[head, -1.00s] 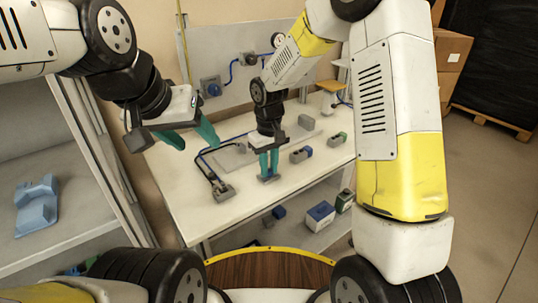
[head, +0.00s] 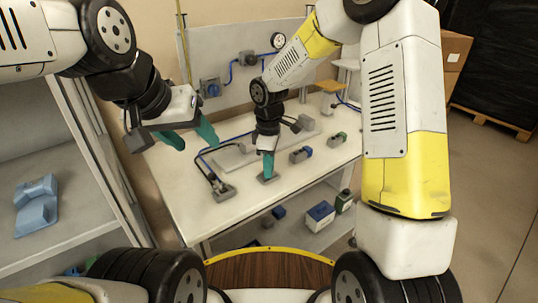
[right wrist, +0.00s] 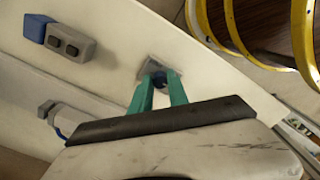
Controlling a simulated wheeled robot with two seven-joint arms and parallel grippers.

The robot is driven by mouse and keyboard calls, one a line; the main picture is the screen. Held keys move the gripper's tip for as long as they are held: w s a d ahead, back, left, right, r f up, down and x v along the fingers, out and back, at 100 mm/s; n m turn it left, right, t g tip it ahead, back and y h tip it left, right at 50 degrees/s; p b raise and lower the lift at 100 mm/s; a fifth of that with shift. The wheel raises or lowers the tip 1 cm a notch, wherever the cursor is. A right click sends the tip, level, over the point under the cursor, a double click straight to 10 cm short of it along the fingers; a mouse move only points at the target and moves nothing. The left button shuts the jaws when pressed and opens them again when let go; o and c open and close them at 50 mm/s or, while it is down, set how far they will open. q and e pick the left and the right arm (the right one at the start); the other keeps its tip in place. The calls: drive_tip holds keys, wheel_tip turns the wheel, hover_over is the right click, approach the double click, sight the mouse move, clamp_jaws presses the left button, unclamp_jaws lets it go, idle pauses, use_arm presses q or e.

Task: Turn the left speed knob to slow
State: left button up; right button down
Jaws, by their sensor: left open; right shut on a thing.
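A small grey base (head: 269,178) sits on the white bench near its front edge, under my right gripper (head: 268,168). In the right wrist view, a dark blue knob (right wrist: 160,77) stands on this grey base (right wrist: 152,66). The green fingers of my right gripper (right wrist: 160,86) are closed on the knob from both sides. In the head view the fingers hide the knob, and its pointer or marks cannot be made out. My left gripper (head: 196,140) is open and empty, above the bench's left part.
A grey box with a cable (head: 223,190) lies left of the base. A back panel carries a blue-knobbed unit (head: 211,88) and a gauge (head: 277,40). Shelving (head: 85,130) stands at left.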

drive_tip(key=shift+w+n, duration=0.1)
drive_tip(key=shift+n, duration=0.3)
drive_tip(key=shift+r, duration=0.1)
drive_tip(key=c, duration=1.3)
unclamp_jaws()
wheel_tip(320, 180, up, 8)
drive_tip(key=shift+f, duration=0.15)
